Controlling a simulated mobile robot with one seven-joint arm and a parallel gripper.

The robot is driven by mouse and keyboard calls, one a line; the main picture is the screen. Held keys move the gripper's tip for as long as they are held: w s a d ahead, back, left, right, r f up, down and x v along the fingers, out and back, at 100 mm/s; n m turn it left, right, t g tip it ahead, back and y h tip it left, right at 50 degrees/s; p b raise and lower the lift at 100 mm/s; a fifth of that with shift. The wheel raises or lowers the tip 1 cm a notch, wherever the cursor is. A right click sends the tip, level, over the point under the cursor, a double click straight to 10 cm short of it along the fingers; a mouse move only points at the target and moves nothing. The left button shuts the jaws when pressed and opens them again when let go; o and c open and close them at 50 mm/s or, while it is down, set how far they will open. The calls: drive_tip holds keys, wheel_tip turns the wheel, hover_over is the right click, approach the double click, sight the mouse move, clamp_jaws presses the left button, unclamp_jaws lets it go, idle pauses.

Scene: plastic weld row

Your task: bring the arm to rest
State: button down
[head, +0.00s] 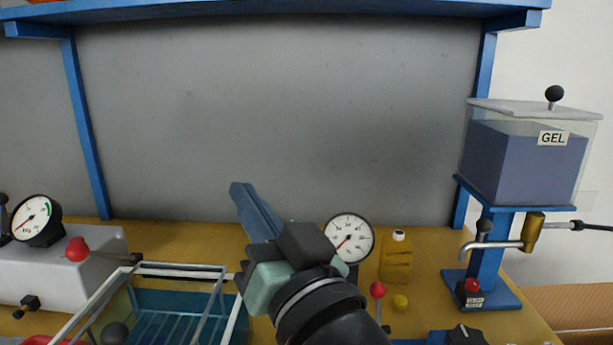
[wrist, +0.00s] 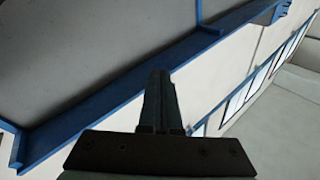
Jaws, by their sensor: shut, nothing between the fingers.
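My gripper (head: 247,205) is shut and empty. In the head view it is raised in front of the grey back panel, with its blue-grey fingers pointing up and to the left. My arm comes in from the bottom of that view, right of the middle. In the wrist view the closed fingers (wrist: 158,92) point up past the blue frame (wrist: 95,88), and they touch nothing that I can see.
A wire-framed teal basin (head: 175,302) stands left of my arm. A dial gauge (head: 349,238), a yellow bottle (head: 397,258) and a red-knobbed lever (head: 377,290) are close on the right. The GEL tank (head: 522,160) stands far right. A blue shelf (head: 270,8) runs overhead.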

drive_tip(key=s+d+r+m+t+h, duration=0.1)
drive_tip(key=s+d+r+t+h, duration=0.2)
drive_tip(key=s+r+t+h, duration=0.35)
drive_tip(key=s+d+r+m+t+h, duration=0.1)
drive_tip(key=s+d+r+t+h, duration=0.25)
drive_tip(key=r, duration=0.65)
wheel_tip(320, 180, up, 29)
drive_tip(key=p, duration=2.8)
drive_tip(key=shift+s+a+f+m+h, duration=0.2)
drive_tip(key=shift+s+m+h, duration=0.1)
drive_tip(key=shift+h, duration=0.1)
